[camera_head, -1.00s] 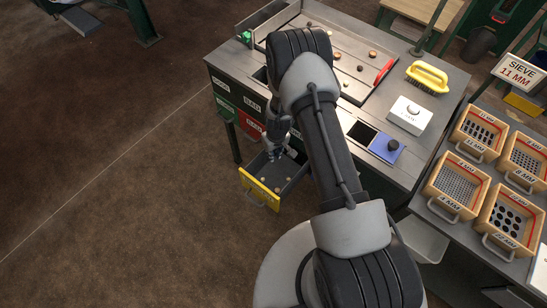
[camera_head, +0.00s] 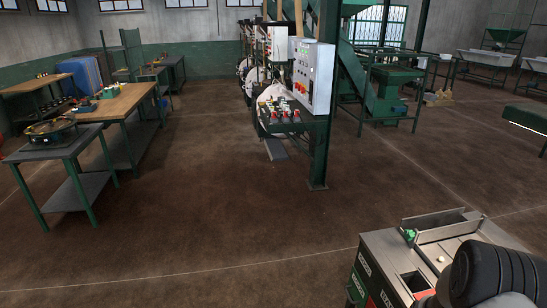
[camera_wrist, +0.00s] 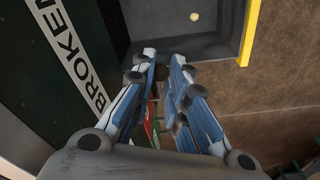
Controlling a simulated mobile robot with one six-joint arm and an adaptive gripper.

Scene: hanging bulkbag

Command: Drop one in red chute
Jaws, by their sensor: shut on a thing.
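In the wrist view my gripper (camera_wrist: 164,62) has its two blue-and-white fingers nearly together. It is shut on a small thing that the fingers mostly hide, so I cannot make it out. The fingertips are at the near edge of a dark grey drawer (camera_wrist: 210,43) with a yellow front. One small pale piece (camera_wrist: 194,17) lies in the drawer. A red patch (camera_wrist: 150,122) shows below between the fingers. In the head view, the red chute opening (camera_head: 417,283) is in the sorting bench top at lower right, left of my arm. My gripper is out of that view.
A BROKEN label (camera_wrist: 73,52) is on the dark bench side at left of the wrist view. The head view shows the sorting bench (camera_head: 385,250), a control panel (camera_head: 314,75) on a green post and wooden tables (camera_head: 118,102) at left. The brown floor between is clear.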

